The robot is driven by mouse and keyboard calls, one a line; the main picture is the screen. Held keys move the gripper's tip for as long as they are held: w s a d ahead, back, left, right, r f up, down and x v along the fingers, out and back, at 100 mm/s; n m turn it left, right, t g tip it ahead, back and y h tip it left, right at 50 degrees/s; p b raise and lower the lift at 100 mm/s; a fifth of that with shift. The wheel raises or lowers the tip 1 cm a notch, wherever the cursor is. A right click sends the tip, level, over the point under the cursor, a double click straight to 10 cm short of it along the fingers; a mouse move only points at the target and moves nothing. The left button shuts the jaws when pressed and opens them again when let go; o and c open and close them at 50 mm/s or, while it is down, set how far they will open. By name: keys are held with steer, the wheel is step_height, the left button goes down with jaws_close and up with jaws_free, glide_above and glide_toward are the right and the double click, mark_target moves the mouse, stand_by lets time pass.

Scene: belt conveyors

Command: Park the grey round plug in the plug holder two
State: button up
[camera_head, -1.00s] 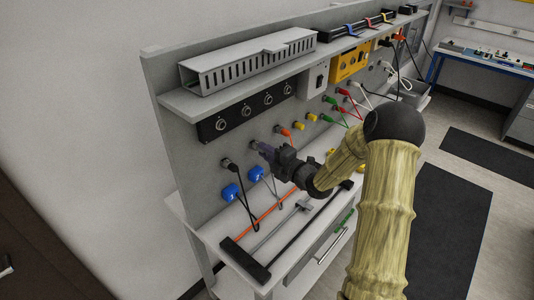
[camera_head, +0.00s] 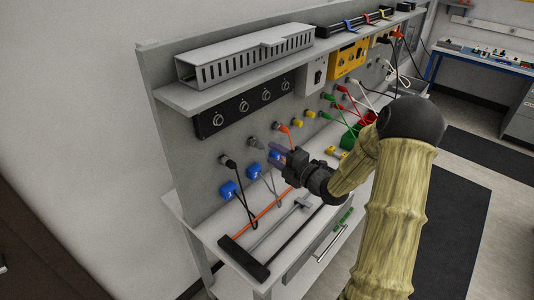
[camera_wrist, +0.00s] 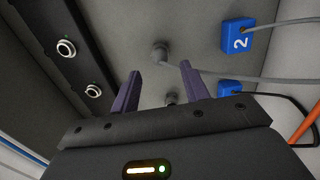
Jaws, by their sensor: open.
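The grey round plug (camera_head: 252,141) sits in the panel, and its grey cable hangs down. In the wrist view the plug (camera_wrist: 160,52) shows ahead of and between my fingertips, apart from them. My gripper (camera_head: 273,150) is open and empty, to the right of the plug and standing off the panel; its two purple fingers also show in the wrist view (camera_wrist: 160,68). Plug holder two (camera_wrist: 237,35) is the blue block marked 2, with a grey cable at it. In the head view it seems to be the blue block (camera_head: 254,171) below the plug.
A black plug (camera_head: 228,162) is in the panel to the left, above another blue holder (camera_head: 228,190). A black knob box (camera_head: 240,108) is above. Several coloured plugs are to the right. Rods lie on the bench (camera_head: 215,228) below.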

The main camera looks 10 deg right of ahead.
steer(key=b+v, duration=0.3)
steer(key=v, duration=0.9)
steer(key=shift+s, duration=0.2)
steer(key=shift+w+f, duration=0.1)
steer(key=s+a+f+m+g+h, duration=0.1)
steer(key=s+a+m+g+h, duration=0.2)
steer(key=m, duration=0.5)
steer(key=s+a+f+m+g+h+p, duration=0.1)
steer(key=s+a+f+m+g+h, duration=0.1)
steer(key=s+m+g, duration=0.3)
steer(key=s+a+f+m+g+h+p, duration=0.1)
steer(key=s+a+m+g+h, duration=0.2)
steer(key=s+m, duration=0.5)
steer(key=m+g+h, duration=0.1)
steer(key=m, duration=0.2)
steer(key=shift+a+f+m+h, duration=0.2)
steer(key=shift+a+m+h, duration=0.2)
